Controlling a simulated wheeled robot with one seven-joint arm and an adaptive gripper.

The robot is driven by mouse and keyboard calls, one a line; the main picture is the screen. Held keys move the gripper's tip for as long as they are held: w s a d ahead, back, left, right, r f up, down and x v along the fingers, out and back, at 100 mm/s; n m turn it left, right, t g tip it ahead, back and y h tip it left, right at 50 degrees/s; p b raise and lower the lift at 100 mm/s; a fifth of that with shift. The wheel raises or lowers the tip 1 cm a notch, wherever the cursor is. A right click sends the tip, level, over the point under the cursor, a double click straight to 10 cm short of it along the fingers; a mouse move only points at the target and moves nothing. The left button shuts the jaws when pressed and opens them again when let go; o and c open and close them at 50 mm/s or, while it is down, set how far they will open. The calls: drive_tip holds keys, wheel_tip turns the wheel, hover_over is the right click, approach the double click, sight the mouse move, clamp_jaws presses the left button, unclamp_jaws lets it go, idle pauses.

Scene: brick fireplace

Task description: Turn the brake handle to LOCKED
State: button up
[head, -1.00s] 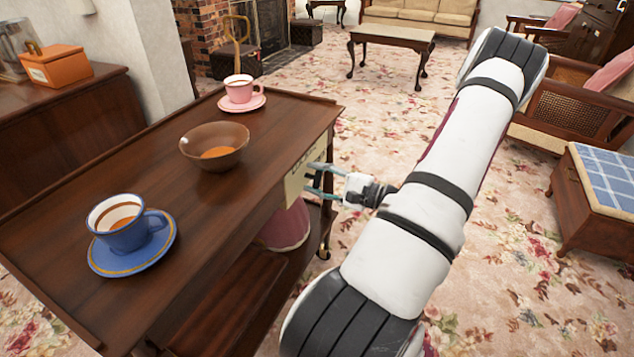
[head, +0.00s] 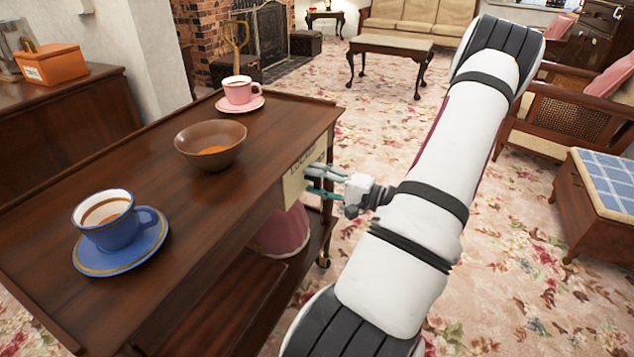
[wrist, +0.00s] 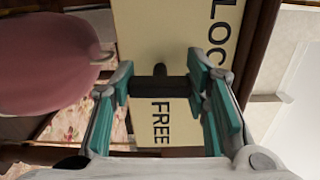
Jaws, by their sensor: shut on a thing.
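A cream plate (head: 293,190) is fixed to the end of the dark wooden trolley (head: 140,300). In the wrist view the plate (wrist: 150,25) carries the word FREE below the dark brake handle (wrist: 160,88) and the start of LOCKED at upper right. The handle is a short dark bar crossing the plate above FREE. My gripper (head: 312,182) reaches the plate from the right. In the wrist view its teal-padded fingers (wrist: 160,95) stand on both sides of the handle, shut on it. The head view hides the handle behind the fingers.
On the trolley top stand a blue cup on a saucer (head: 108,222), a brown bowl (head: 210,147) and a pink cup on a saucer (head: 240,93). A pink rounded object (head: 284,232) sits below the plate. Carpet to the right is open up to a footstool (head: 598,200).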

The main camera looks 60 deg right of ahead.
drive_tip(key=o, duration=1.2)
drive_tip(key=s, duration=0.8)
drive_tip(key=s+d, duration=0.1)
drive_tip(key=s, duration=0.3)
